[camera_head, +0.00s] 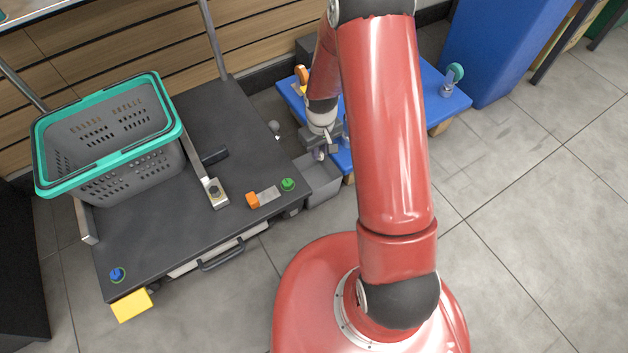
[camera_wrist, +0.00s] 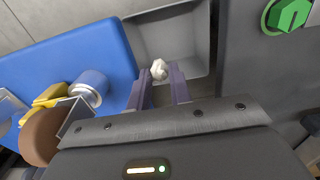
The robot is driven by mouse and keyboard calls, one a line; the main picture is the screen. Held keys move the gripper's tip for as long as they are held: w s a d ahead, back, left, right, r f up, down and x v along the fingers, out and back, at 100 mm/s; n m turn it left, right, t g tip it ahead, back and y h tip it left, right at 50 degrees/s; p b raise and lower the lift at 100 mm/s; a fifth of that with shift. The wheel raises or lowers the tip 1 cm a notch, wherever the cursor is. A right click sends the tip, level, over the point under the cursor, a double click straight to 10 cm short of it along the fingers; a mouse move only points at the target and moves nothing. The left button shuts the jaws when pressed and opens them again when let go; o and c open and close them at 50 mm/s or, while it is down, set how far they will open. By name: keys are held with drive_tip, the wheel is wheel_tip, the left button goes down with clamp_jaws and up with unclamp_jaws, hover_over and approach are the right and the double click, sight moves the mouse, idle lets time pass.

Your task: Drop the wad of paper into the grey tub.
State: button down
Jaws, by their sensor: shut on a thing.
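The wad of paper (camera_wrist: 159,69) is small, white and crumpled, and shows in the wrist view between the tips of my gripper (camera_wrist: 162,82). My gripper is shut on it. The grey tub (camera_wrist: 193,32) lies beyond and below the fingertips in that view, with the wad seen against its inside. In the head view my gripper (camera_head: 321,152) points down at the far end of the tub (camera_head: 322,191); the wad is too small there to make out surely. The exact height above the tub is hard to tell.
A dark platform (camera_head: 190,270) with a green knob (camera_head: 288,184) and a grey basket (camera_head: 125,170) with a teal rim is on the left. A blue platform (camera_head: 442,98) with small items lies behind my arm. A blue bin (camera_head: 500,50) stands at the back right.

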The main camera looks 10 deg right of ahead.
drive_tip(key=c, duration=1.2)
unclamp_jaws()
wheel_tip(320, 180, up, 8)
drive_tip(key=shift+f+p, duration=0.1)
drive_tip(key=shift+p, duration=0.8)
